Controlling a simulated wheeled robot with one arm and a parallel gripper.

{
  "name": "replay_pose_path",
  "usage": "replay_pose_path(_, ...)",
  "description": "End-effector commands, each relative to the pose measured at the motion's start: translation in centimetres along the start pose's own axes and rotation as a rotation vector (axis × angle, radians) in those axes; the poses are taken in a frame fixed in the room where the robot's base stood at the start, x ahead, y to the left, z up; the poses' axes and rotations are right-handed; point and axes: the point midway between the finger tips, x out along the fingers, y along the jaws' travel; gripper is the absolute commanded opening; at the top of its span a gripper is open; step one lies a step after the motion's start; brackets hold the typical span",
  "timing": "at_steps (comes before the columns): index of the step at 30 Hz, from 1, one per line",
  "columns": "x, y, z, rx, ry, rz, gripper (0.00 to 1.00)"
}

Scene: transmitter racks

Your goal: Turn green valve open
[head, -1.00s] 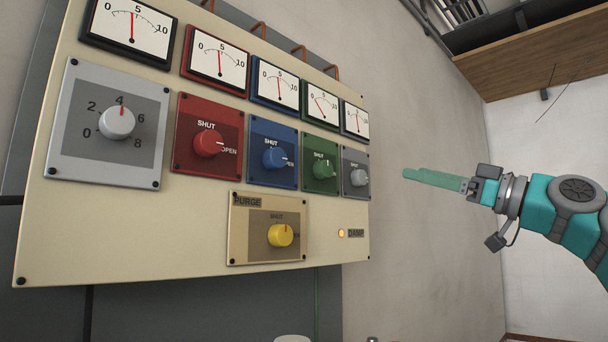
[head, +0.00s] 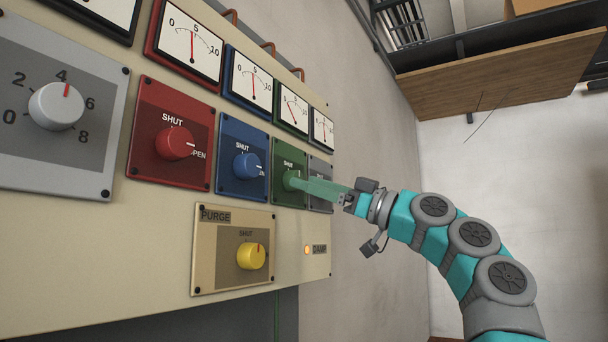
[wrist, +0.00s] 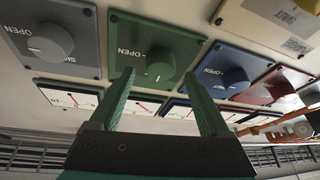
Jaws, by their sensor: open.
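The green valve knob (head: 291,180) sits on its green plate (head: 284,161) on the cream panel, between the blue and grey knobs. In the wrist view the green knob (wrist: 160,64) shows below its plate's middle, with OPEN lettered on the left and a small white mark on the knob. My gripper (head: 303,183) is open, its green fingers reaching to the green knob in the head view. In the wrist view my gripper (wrist: 160,76) has one fingertip on either side of the knob. I cannot tell whether the fingers touch it.
The blue knob (head: 246,166) and red knob (head: 176,144) are to the left. The grey knob (wrist: 48,42) is close beside, partly hidden in the head view. The yellow purge knob (head: 250,256) and lit damp lamp (head: 307,250) are below. Gauges line the row above.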

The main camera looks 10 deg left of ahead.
Motion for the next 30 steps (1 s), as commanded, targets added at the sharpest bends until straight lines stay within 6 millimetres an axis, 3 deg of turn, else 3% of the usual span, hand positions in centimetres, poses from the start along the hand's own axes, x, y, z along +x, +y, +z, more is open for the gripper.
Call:
replay_pose_path(5,1.9,0.0,-0.2,-0.001,0.0,0.0,0.8)
replay_pose_path(13,2.0,0.0,-0.1,-0.002,0.001,0.0,0.79)
replay_pose_path(30,2.0,0.0,-0.1,-0.002,0.001,0.0,0.15)
